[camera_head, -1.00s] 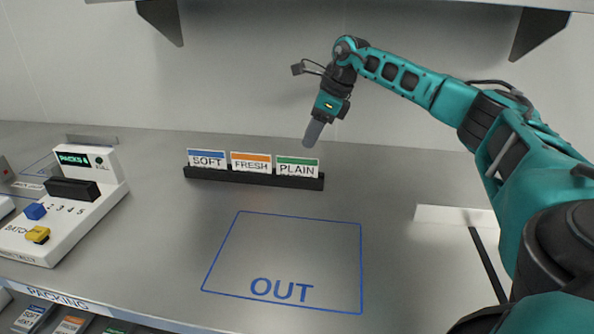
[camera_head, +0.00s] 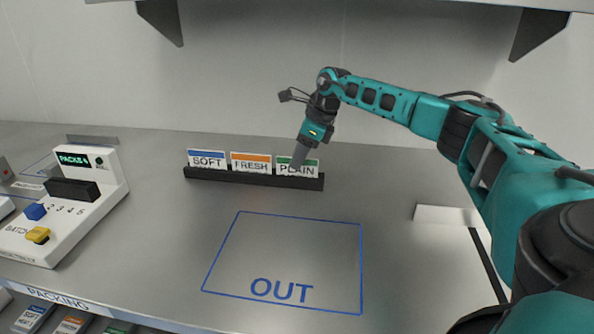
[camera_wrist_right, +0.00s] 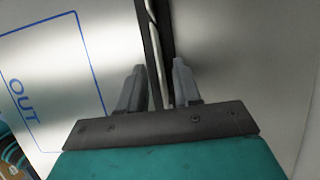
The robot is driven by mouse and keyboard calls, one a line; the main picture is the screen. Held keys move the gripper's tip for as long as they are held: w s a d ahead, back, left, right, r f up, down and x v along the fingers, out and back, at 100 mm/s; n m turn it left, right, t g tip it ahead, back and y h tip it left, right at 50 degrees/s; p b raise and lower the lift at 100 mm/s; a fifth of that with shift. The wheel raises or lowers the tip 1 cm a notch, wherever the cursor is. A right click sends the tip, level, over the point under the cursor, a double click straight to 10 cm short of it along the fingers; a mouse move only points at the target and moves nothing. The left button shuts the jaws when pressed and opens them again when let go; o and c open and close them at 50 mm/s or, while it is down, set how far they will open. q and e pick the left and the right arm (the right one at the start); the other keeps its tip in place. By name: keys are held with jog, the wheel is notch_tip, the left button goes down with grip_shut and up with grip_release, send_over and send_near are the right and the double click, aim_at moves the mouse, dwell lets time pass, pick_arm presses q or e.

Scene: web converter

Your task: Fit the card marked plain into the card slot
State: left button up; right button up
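The card marked PLAIN (camera_head: 309,169), white with a green top band, stands upright at the right end of a black rack (camera_head: 225,175). I cannot clearly make out which part is the card slot. My left gripper is not in view.
A white console (camera_head: 75,222) with a black block, a blue knob and a yellow knob stands at the left. The blue OUT outline (camera_head: 362,260) encloses bare bench. A shelf (camera_head: 350,4) with brackets hangs above. More cards (camera_head: 70,326) lie below the bench's front edge.

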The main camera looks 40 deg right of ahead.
jog(key=shift+f, duration=0.25)
jog(key=shift+c, duration=0.3)
grip_shut()
